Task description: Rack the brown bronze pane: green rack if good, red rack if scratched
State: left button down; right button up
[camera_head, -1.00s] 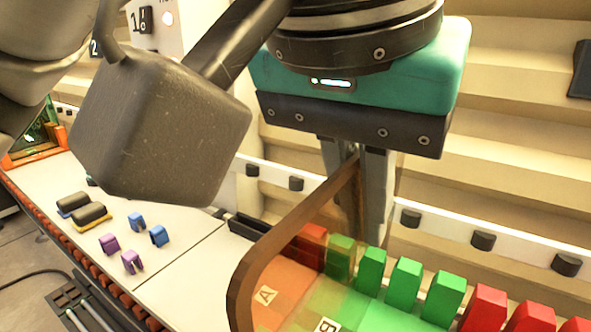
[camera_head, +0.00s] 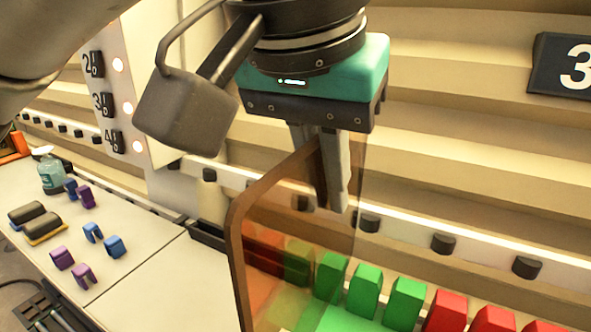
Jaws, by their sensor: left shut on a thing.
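The brown bronze pane (camera_head: 268,205) is a see-through tinted sheet with a thick brown edge and a rounded corner. My left gripper (camera_head: 330,190) is shut on its upper edge and holds it upright, at a slant to the camera. The pane's lower part runs out of the bottom of the view. Green rack blocks (camera_head: 367,291) stand in a row at the bottom, some seen through the pane. Red rack blocks (camera_head: 446,312) stand to their right, and more reddish ones show through the pane at left. I cannot make out any scratch. My right gripper is not in view.
A white bench (camera_head: 110,225) at left holds a spray bottle (camera_head: 51,174), dark pads (camera_head: 41,229) and several blue and purple clips (camera_head: 92,233). A pale rail with black knobs (camera_head: 444,243) runs behind the racks. A numbered sign (camera_head: 565,66) hangs at upper right.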

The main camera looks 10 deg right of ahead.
aim_at(326, 265)
pick_arm(q)
jog(key=shift+w+d+f, duration=0.2)
jog(key=shift+w+d, duration=0.1)
jog(key=shift+w, duration=0.1)
jog(key=shift+d, duration=0.1)
jog(key=shift+w, duration=0.1)
dwell(0.8)
jog(key=shift+f+b, duration=0.35)
jog(key=shift+b, duration=0.15)
jog(key=shift+f+b, duration=3.3)
jog(key=shift+f, duration=0.55)
jog(key=shift+f+b, duration=0.65)
jog(key=shift+f, duration=0.15)
jog(key=c, duration=0.9)
grip_release()
